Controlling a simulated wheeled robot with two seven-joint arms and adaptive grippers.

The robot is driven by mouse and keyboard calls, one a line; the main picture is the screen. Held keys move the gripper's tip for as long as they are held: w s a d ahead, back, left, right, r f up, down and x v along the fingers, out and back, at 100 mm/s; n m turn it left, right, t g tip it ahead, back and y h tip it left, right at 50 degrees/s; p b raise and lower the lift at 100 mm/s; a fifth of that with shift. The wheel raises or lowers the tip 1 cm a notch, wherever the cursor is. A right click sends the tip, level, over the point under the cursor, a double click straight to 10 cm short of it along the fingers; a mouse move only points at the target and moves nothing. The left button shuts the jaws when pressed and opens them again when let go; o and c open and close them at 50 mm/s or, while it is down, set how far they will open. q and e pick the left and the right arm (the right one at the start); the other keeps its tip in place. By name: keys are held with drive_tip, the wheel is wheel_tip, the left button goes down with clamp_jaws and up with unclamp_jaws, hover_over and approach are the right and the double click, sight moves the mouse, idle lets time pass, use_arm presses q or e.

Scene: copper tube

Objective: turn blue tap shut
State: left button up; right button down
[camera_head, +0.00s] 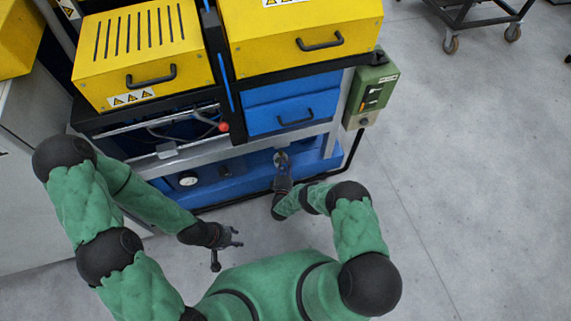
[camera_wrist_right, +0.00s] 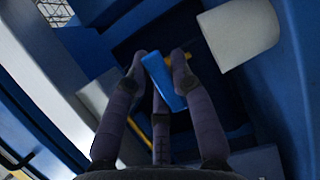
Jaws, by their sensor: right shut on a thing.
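The blue tap (camera_wrist_right: 163,82) shows in the right wrist view as a flat blue lever with a small yellow brass part at its far end. My right gripper (camera_wrist_right: 160,62) is shut on the lever, with its dark fingers around it. In the head view my right gripper (camera_head: 281,160) is at the lower blue panel of the machine, and the tap is too hidden there to make out. My left gripper (camera_head: 232,242) is open and empty, with its fingers spread over the floor, apart from the machine.
A pale block (camera_wrist_right: 238,32) sits close to the right fingers.

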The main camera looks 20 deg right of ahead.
idle(0.3)
drive_tip(key=shift+a, duration=0.1)
drive_tip(key=c, duration=1)
unclamp_jaws()
drive_tip(key=shift+c, duration=0.2)
drive_tip(key=v, duration=1.2)
